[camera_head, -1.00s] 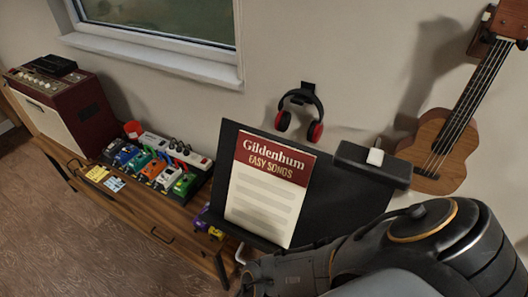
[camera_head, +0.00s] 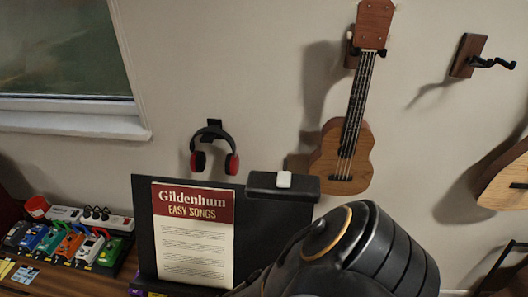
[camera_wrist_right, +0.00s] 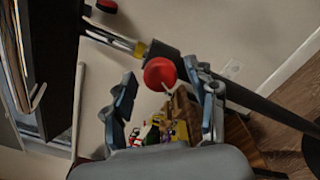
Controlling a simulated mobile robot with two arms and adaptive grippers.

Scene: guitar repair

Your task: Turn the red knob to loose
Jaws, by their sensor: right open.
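The red knob (camera_wrist_right: 160,72) shows in the right wrist view, on the pole (camera_wrist_right: 126,42) of the music stand near a yellow ring. My right gripper (camera_wrist_right: 159,80) is open, with one finger on each side of the knob in the picture. I cannot tell whether the knob is fully between the fingers. In the head view the music stand (camera_head: 143,215) holds a songbook (camera_head: 193,235). The knob and my right gripper are hidden there behind my arm and the stand. My left gripper is not in view.
A ukulele (camera_head: 343,155) and headphones (camera_head: 214,160) hang on the wall. A black box with a white piece (camera_head: 265,186) is at the stand's top edge. Several pedals (camera_head: 70,243) stand at the left. A dark leg (camera_wrist_right: 262,104) slants beside the knob in the wrist view.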

